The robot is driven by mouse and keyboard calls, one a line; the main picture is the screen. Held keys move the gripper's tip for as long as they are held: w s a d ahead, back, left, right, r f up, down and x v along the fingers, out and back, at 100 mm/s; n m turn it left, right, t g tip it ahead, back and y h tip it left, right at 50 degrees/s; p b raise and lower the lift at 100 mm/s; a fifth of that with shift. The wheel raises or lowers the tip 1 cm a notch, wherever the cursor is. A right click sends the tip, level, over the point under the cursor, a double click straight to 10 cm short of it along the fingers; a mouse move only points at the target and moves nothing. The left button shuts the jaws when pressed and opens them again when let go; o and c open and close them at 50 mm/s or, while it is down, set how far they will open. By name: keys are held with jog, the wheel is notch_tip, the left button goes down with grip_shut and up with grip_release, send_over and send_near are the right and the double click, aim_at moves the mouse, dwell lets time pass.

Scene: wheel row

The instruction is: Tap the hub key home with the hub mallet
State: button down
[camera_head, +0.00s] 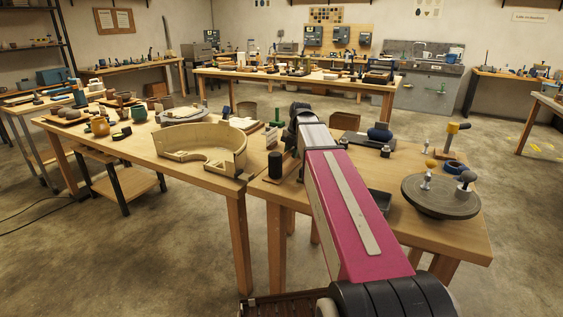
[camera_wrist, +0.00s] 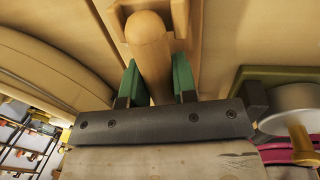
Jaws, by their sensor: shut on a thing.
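In the wrist view my gripper (camera_wrist: 156,78) has its two green fingers closed on either side of a pale wooden, round-ended rod (camera_wrist: 148,34), which looks like the handle of the hub mallet. Its far end and any mallet head are hidden. A wooden bracket (camera_wrist: 192,30) surrounds the rod's upper part; I cannot tell whether they touch. In the head view my arm hides the gripper's fingers and what they hold. A dark round wheel head (camera_head: 440,198) lies on the right table, with several knobbed pins on it. I cannot tell which, if any, is the hub key.
A curved wooden splash pan (camera_head: 205,142) stands on the left table. The table's front right corner is bare.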

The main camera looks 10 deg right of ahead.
jog(key=shift+r, duration=3.55)
jog(key=s+r, duration=1.2)
jog(key=s, duration=0.3)
